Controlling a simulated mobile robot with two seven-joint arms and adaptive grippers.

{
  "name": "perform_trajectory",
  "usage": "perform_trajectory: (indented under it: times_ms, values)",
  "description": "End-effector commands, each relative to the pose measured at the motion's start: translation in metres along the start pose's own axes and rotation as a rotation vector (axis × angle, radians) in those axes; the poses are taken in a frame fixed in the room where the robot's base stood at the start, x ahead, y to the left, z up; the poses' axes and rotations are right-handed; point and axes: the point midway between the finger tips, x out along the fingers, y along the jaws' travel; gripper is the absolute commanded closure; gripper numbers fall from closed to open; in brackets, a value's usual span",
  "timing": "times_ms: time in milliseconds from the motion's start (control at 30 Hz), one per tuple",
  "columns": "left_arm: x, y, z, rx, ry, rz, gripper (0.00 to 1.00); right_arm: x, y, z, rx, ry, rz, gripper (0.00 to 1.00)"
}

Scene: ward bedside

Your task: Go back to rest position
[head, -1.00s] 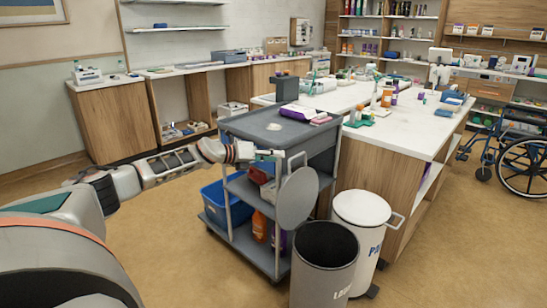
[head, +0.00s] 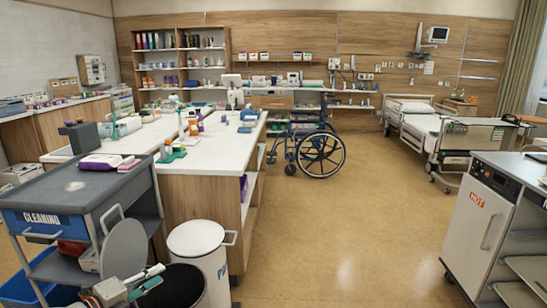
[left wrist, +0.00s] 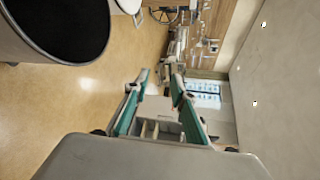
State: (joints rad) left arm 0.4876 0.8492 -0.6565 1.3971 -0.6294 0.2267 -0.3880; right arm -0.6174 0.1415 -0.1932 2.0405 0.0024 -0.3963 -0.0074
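My left gripper (head: 150,279) shows at the bottom left of the head view, with its arm coming up from the lower edge. It is in front of the lower part of a round grey lid (head: 125,246) beside the cleaning cart (head: 45,222); I cannot tell whether it touches. In the left wrist view the two teal-padded fingers (left wrist: 160,91) stand apart with nothing between them, so the gripper is open and empty. My right gripper is in neither view.
A dark open bin (head: 172,288) is close by the left gripper, with a white lidded bin (head: 196,238) behind it. A white-topped counter (head: 190,160) stands beyond. A wheelchair (head: 318,152), a bed (head: 415,120) and a hot-food trolley (head: 482,225) flank clear floor.

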Motion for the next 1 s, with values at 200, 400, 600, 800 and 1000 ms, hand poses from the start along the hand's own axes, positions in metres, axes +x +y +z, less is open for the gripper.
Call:
perform_trajectory:
  times_ms: [200,400,600,800,1000]
  values:
    - [-0.013,0.031,-0.129,-0.437,-0.005,-0.008,0.75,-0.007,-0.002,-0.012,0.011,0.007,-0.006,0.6]
    - [-0.052,0.058,-0.217,-0.844,-0.073,0.033,0.75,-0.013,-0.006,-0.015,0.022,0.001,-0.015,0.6]
    - [-0.11,0.084,-0.286,-1.241,-0.2,0.106,0.75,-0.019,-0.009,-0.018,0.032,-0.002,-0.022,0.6]
    - [-0.174,0.107,-0.333,-1.558,-0.355,0.182,0.75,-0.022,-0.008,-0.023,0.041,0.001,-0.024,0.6]
    - [-0.209,0.118,-0.353,-1.706,-0.448,0.22,0.75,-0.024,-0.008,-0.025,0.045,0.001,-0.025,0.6]
